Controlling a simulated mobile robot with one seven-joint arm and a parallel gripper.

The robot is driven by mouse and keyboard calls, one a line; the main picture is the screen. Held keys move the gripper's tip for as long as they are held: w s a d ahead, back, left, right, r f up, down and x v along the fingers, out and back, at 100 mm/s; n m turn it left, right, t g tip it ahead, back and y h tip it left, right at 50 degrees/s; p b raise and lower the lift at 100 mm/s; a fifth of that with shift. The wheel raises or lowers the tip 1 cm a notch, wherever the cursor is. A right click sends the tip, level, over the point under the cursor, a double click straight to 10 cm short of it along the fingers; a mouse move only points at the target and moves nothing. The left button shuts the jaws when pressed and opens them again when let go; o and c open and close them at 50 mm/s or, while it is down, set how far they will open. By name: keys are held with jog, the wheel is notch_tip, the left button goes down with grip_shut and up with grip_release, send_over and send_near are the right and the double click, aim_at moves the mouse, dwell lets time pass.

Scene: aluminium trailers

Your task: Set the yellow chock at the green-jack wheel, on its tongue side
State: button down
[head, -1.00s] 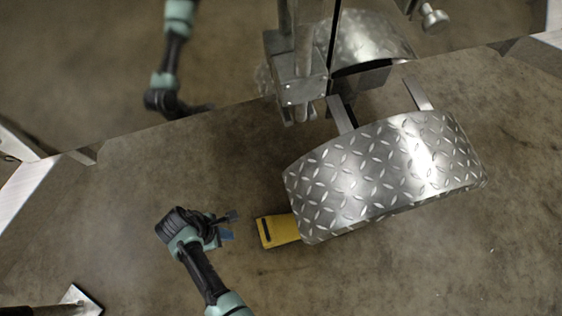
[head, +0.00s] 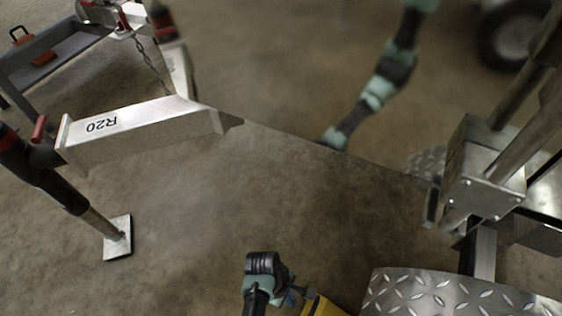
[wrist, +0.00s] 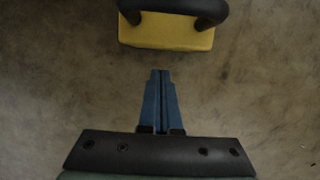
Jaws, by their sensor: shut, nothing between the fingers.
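The yellow chock (head: 322,308) is at the bottom edge of the head view, on the floor just left of the diamond-plate fender (head: 450,294); part of it is cut off. In the wrist view the chock (wrist: 166,36) lies ahead of the fingertips, with a black handle loop over it. My gripper (wrist: 160,73) is shut and empty, with a strip of bare floor between its tips and the chock. In the head view my gripper (head: 300,291) is beside the chock's left end. I see no green jack.
A pale metal beam marked R20 (head: 140,132) and a dark jack leg on a square foot plate (head: 118,238) stand at the left. A metal box with posts (head: 484,178) is at the right. The floor between is clear.

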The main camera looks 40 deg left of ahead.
aim_at(321, 306)
jog(key=shift+w+d+b, duration=0.25)
jog(key=shift+d+b, duration=0.1)
jog(key=shift+d, duration=0.75)
jog(key=shift+d+r, duration=0.1)
jog(key=shift+r, duration=0.05)
jog(key=d+p, duration=0.1)
jog(key=d, duration=0.1)
jog(key=w+d+p, duration=0.1)
jog(key=d+p, duration=0.1)
jog(key=w+d+p, duration=0.1)
jog(key=d, duration=0.1)
jog(key=shift+d+r+p, duration=0.1)
jog(key=shift+d+p, duration=0.3)
jog(key=shift+w+d, duration=0.15)
jog(key=shift+d, duration=0.25)
jog(key=shift+f, duration=0.2)
